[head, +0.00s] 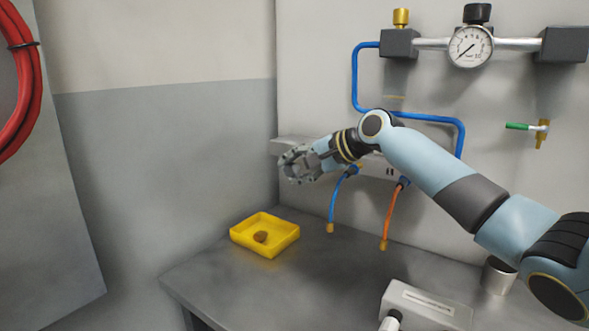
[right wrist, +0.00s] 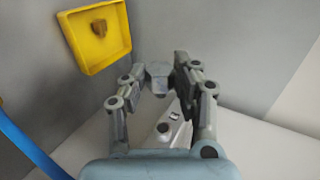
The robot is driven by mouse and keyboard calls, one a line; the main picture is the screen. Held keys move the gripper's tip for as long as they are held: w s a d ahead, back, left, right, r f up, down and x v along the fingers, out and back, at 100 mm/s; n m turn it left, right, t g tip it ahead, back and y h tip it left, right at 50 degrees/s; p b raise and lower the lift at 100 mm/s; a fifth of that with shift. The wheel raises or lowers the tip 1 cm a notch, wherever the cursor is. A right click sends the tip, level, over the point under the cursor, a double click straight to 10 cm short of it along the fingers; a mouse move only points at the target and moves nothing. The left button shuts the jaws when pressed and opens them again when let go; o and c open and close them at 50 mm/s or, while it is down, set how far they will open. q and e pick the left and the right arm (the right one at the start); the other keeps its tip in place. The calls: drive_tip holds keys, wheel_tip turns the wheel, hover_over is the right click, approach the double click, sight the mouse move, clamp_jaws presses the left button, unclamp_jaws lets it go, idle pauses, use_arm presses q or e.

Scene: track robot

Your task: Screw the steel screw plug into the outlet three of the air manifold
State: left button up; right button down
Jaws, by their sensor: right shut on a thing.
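My right gripper (head: 297,165) hangs in front of the wall, left of the air manifold. In the right wrist view its fingers (right wrist: 158,80) are shut on a small grey piece, the steel screw plug (right wrist: 158,75), held between the fingertips. The manifold (head: 375,170) is a pale block on the wall, partly hidden by my right wrist; a mark like two bars shows on it. In the right wrist view a pale surface with a small label and a dark round opening (right wrist: 163,128) shows between the fingers. I cannot tell which outlet this is. My left gripper is not in view.
A yellow tray (head: 290,232) with a brown piece stands on the grey bench (head: 230,280). Blue (head: 335,205) and orange (head: 391,215) hoses hang below the manifold. A gauge (head: 470,47) and blue pipe are above. A grey box (head: 430,300) and metal cup (head: 499,275) stand right.

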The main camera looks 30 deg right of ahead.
drive_tip(key=shift+r, duration=0.1)
drive_tip(key=d, duration=0.1)
drive_tip(key=w+d+b, duration=0.1)
drive_tip(key=d, duration=0.1)
drive_tip(key=w+d+b, duration=0.1)
drive_tip(key=d, duration=0.1)
drive_tip(key=shift+w+d, duration=0.1)
drive_tip(key=shift+d, duration=0.05)
idle(0.8)
drive_tip(key=shift+p, duration=0.35)
idle(0.5)
drive_tip(key=shift+p, duration=0.4)
drive_tip(key=shift+p, duration=0.3)
idle(0.3)
